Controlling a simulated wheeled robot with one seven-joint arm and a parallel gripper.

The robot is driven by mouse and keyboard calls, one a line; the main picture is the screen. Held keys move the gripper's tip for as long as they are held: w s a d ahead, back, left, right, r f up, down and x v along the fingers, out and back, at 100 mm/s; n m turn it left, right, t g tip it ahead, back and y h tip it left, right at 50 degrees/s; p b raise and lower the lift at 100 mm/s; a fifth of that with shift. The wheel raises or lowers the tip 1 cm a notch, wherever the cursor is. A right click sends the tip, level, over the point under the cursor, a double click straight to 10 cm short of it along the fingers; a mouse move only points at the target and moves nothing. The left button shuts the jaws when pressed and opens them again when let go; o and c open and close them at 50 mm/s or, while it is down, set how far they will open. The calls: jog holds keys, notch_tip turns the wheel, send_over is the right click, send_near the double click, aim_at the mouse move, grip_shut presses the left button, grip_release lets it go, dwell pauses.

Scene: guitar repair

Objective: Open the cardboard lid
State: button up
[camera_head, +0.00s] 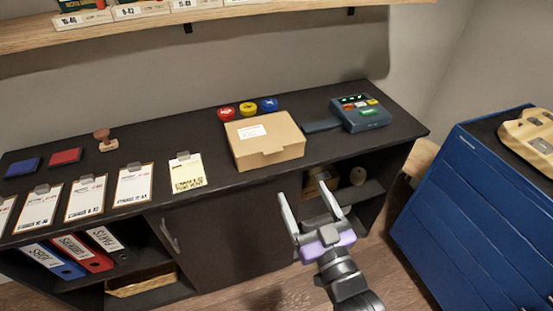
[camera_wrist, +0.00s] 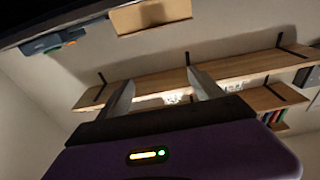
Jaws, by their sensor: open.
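A tan cardboard box (camera_head: 266,141) stands on the dark cabinet top, near its front edge. Its lid (camera_head: 258,128) is closed, with a white label on top and a small tab at the front. My gripper (camera_head: 311,204) is open and empty, in front of the cabinet and below its top, to the right of and nearer than the box. In the wrist view my gripper (camera_wrist: 158,88) points up past the cabinet, and the box (camera_wrist: 152,15) shows at the top edge, apart from the fingers.
Red, yellow and blue round tins (camera_head: 248,109) stand behind the box. A blue drawer chest (camera_head: 470,200) stands at right. A wooden shelf (camera_head: 150,24) runs above.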

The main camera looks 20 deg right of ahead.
jog(key=shift+g, duration=0.7)
jog(key=w+f, duration=0.1)
jog(key=w, duration=0.5)
jog(key=w+f, duration=0.1)
jog(key=w, duration=0.5)
jog(key=w+f, duration=0.2)
jog(key=w, duration=0.4)
jog(key=shift+w+f, duration=0.1)
jog(key=shift+w, duration=0.05)
grip_shut()
